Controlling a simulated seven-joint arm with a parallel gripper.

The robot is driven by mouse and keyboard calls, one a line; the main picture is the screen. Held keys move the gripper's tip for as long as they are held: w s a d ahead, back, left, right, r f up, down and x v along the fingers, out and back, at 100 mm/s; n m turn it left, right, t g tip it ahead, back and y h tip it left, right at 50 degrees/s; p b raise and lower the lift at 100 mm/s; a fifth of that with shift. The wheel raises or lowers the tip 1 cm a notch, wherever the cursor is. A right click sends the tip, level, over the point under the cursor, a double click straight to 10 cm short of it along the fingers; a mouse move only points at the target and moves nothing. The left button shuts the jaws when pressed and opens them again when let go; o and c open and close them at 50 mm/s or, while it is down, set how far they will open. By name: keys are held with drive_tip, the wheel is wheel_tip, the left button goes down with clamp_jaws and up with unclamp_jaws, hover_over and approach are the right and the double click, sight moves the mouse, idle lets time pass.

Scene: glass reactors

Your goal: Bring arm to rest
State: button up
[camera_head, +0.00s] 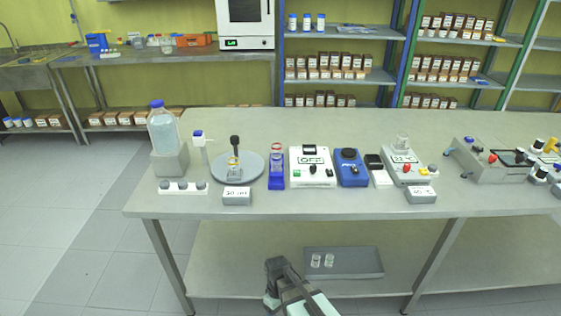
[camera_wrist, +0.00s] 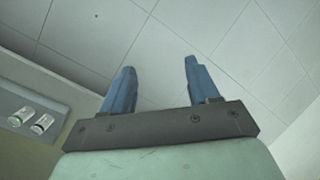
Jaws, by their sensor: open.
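My gripper shows in the wrist view (camera_wrist: 158,82) with its two blue fingers spread apart and nothing between them. Behind the fingers is a pale tiled surface. In the head view my arm (camera_head: 290,290) rises from the bottom edge, in front of the workbench (camera_head: 330,205) and below its top. The fingers cannot be made out there. The arm touches nothing that I can see.
A grey tray (camera_head: 355,262) with two small glass vessels (camera_head: 322,260) lies on the lower shelf, right of my arm. The benchtop holds a blue-capped bottle (camera_head: 163,130), a round plate (camera_head: 262,172), a white device (camera_head: 313,168) and a blue device (camera_head: 349,170). Floor at left is clear.

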drive_tip(key=s+d+f+m+g, duration=0.1)
drive_tip(key=s+d+f+m, duration=0.3)
drive_tip(key=s, duration=0.7)
drive_tip(key=s+d+f+m+g, duration=0.2)
drive_tip(key=s+d+f+m, duration=0.3)
drive_tip(key=s+d, duration=0.6)
wheel_tip(320, 180, down, 3)
drive_tip(key=shift+d+r, duration=0.1)
drive_tip(key=shift+d, duration=1.15)
